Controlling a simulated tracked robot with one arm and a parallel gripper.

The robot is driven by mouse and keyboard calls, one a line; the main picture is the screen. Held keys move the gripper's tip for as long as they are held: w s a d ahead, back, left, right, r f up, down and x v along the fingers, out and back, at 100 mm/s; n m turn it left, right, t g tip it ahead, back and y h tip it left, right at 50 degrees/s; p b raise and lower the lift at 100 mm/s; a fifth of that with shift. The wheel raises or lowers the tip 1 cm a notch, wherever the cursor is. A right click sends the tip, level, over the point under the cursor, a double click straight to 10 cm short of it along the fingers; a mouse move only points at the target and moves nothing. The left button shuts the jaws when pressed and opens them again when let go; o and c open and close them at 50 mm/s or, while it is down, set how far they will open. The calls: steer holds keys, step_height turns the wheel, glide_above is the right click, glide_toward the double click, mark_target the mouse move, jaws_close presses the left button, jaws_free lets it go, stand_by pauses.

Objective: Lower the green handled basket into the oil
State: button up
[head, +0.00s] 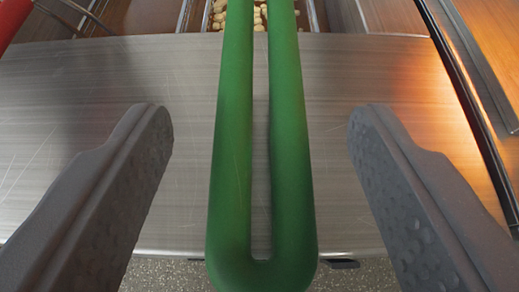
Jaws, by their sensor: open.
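The green handle (232,170) of the basket is a long U-shaped loop running down the middle of the head view, its closed end nearest me. My gripper (260,130) is open, with one dark grey finger on each side of the handle. Both fingers are apart from the handle, with a clear gap on each side. Behind the handle at the top edge, a small part of the basket shows with pale yellowish pieces (217,14) in it. Most of the basket is cut off by the top of the frame, and I cannot see the oil.
A brushed steel front panel (330,75) lies below the handle. A red handle (11,20) shows at the top left corner. At the right is a metal edge with a warm orange glow (425,80). Speckled floor (365,275) shows at the bottom.

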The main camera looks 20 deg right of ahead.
steer(key=b+v, duration=0.5)
steer(key=v, duration=0.6)
steer(key=shift+b, duration=0.4)
steer(key=shift+s, duration=0.15)
steer(key=w+a+r+n+t+y, duration=0.1)
steer(key=a+r, duration=0.4)
steer(key=r, duration=0.8)
steer(key=w+a+r+n+t+y, duration=0.1)
steer(key=a+r, duration=0.3)
steer(key=r, duration=0.9)
steer(key=s+a+r, duration=0.4)
steer(key=s+r, duration=0.1)
steer(key=r, duration=0.4)
steer(key=s+a+r+n+t+y, duration=0.1)
steer(key=s+a+r, duration=0.2)
steer(key=r, duration=0.6)
steer(key=shift+s+a+r+y, duration=0.2)
steer(key=shift+s+a+y, duration=0.15)
steer(key=shift+s, duration=0.9)
